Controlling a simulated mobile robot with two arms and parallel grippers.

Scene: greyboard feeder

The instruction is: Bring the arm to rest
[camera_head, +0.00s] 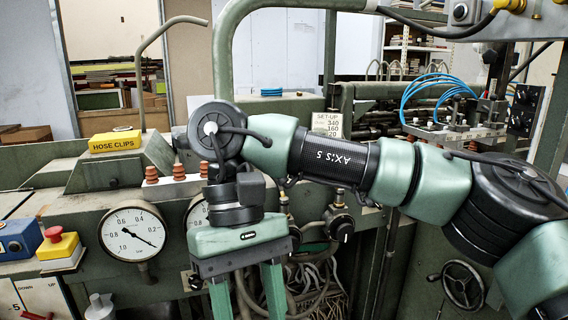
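My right arm comes in from the right and reaches across the middle of the view, bent down at the wrist. My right gripper (247,300) hangs pointing down in front of the machine's front panel. Its two green fingers are spread apart, with only background hoses showing between them. The fingertips are cut off by the bottom edge. No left arm or gripper is in view.
A yellow hose clips box (115,140) sits on the green machine. A pressure gauge (132,230) and a red-topped emergency button (57,245) are at left. A handwheel (462,285) is at lower right. Blue hoses (432,88) run at upper right. A curved green pipe (222,50) rises behind the arm.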

